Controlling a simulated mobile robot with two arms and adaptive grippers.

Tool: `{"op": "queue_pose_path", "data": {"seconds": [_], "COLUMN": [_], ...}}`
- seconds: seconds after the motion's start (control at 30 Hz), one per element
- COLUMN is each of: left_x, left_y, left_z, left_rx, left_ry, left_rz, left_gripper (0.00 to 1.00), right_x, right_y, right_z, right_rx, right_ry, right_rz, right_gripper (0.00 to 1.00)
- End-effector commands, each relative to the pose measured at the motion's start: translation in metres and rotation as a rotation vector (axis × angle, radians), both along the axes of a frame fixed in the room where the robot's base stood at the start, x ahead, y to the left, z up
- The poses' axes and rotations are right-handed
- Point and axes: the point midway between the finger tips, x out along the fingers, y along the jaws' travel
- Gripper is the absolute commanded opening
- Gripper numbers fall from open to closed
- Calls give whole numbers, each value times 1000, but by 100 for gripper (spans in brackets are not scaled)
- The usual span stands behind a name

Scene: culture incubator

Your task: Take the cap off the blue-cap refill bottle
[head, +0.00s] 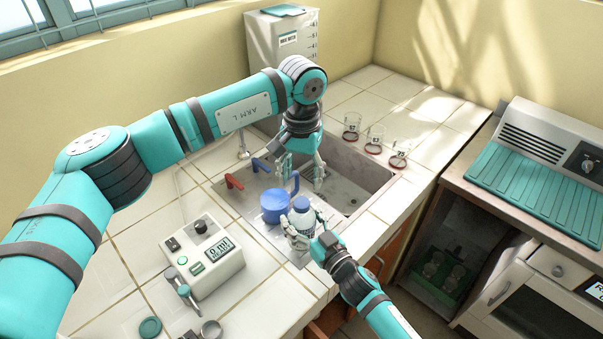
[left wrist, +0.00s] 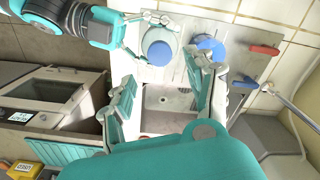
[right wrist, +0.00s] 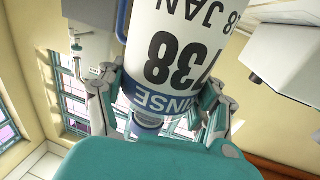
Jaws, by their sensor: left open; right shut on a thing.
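The refill bottle (head: 299,221) is white and upright, with a blue cap (head: 301,203) on its top. My right gripper (head: 305,230) is shut around the bottle's body at the sink's near edge. The right wrist view shows the bottle's label (right wrist: 180,60) upside down between the fingers. My left gripper (head: 303,174) is open and empty over the sink, behind and above the bottle. In the left wrist view the blue cap (left wrist: 159,53) lies beyond the open fingers (left wrist: 163,82), apart from them.
A blue jug (head: 274,206) stands close left of the bottle. Red and blue tap handles (head: 233,181) stand behind it. The sink basin (head: 350,185) is open on the right. Several glass beakers (head: 374,139) stand on the counter behind. A control box (head: 205,258) sits front left.

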Motion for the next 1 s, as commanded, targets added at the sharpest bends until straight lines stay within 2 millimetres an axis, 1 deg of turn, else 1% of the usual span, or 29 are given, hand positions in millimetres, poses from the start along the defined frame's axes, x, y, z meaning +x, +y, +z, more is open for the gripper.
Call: {"op": "queue_pose_path", "data": {"seconds": [0.17, 0.4, 0.6, 0.73, 0.97, 1.0], "left_x": [-1, -1, 0, 0, 0, 0], "left_y": [0, 0, 0, 0, 0, 0], "left_z": [-13, -50, -73, -79, -80, -80], "left_rx": [0, 0, 0, -1, 0, 0], "left_ry": [3, 3, 2, 1, 0, 0], "left_rz": [-32, -29, -30, -29, -29, -29], "left_gripper": [56, 56, 56, 56, 56, 54], "right_x": [0, 0, 0, 0, 0, 0], "right_y": [0, 0, 0, 0, 0, 0], "right_z": [-1, 0, 0, 0, 0, 0], "right_rx": [-1, -1, -1, -1, -1, -1], "right_ry": [0, 0, 0, 0, 0, 0], "right_rz": [-1, 0, 0, 0, 0, 0], "right_gripper": [0, 0, 0, 0, 0, 0]}}
